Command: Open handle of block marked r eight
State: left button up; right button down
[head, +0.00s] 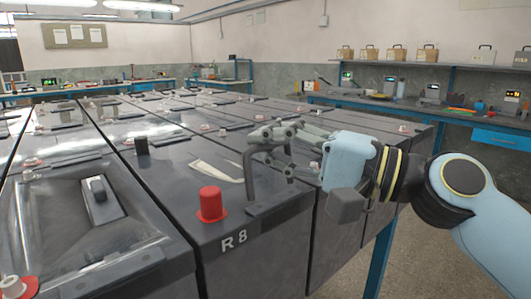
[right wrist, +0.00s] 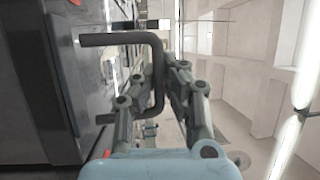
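The block marked R 8 (head: 235,238) is a dark grey battery box with a red terminal cap (head: 211,204) at its front corner. Its handle (head: 248,178) is a dark U-shaped bar that stands up from the block's top. The handle also shows in the right wrist view (right wrist: 158,75), with its legs pointing left and its cross bar between the fingers. My right gripper (head: 272,145) is around the cross bar, with its fingers apart on either side. Contact with the bar is hard to judge. My left gripper is not in view.
More battery blocks (head: 85,218) stand close on the left and behind, with several terminals on top. A blue-framed workbench (head: 470,124) with tools runs along the right wall. Open floor (head: 440,270) lies at the lower right.

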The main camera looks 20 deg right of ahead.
jog(key=shift+s+f, duration=0.2)
jog(key=shift+f, duration=0.05)
dwell(0.3)
